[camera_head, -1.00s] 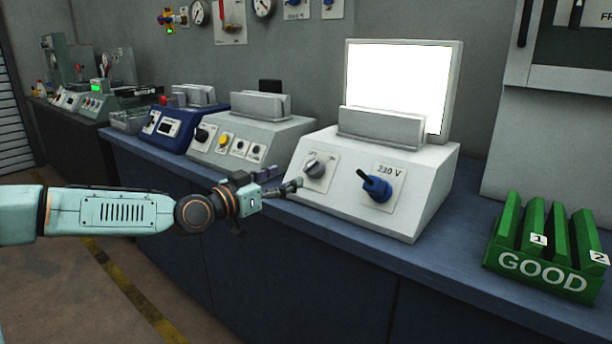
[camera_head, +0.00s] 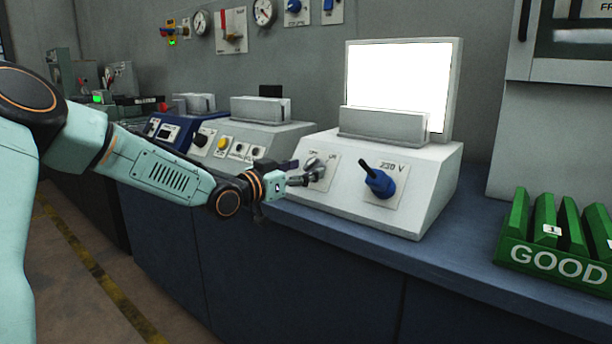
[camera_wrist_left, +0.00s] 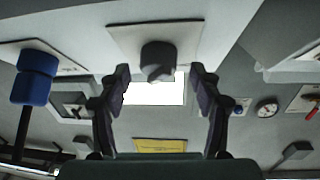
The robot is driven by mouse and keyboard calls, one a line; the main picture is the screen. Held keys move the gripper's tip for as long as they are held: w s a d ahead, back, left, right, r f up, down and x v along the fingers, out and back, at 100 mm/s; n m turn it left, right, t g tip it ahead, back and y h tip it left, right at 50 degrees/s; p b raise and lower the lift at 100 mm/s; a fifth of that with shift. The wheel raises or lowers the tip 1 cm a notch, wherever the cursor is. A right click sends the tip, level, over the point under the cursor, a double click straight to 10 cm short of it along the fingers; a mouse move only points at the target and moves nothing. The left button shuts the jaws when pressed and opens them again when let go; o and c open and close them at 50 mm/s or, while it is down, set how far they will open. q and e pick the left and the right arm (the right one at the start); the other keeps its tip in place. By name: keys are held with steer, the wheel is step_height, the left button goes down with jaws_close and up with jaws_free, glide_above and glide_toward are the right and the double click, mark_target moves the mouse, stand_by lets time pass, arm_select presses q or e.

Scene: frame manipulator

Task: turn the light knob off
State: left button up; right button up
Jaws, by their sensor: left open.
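The grey light knob (camera_head: 317,168) sits on a pale plate on the sloped front of the white machine (camera_head: 420,195). The lamp panel (camera_head: 400,80) at its back glows white. My left gripper (camera_head: 303,176) is open, with its fingertips right at the knob, which they partly hide. In the left wrist view the dark knob (camera_wrist_left: 158,58) lies between the two spread fingers (camera_wrist_left: 160,80), with gaps on both sides. I cannot tell whether a finger touches it. My right gripper is not in view.
A blue 230 V knob with a lever (camera_head: 379,184) is just right of the light knob; it also shows in the left wrist view (camera_wrist_left: 36,76). A grey machine (camera_head: 250,140) stands to the left. A green GOOD rack (camera_head: 555,262) stands on the blue bench at right.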

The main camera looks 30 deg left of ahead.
arm_select(q)
steer(key=shift+w+d, duration=0.15)
steer(key=shift+w, duration=0.45)
steer(key=c, duration=1.1)
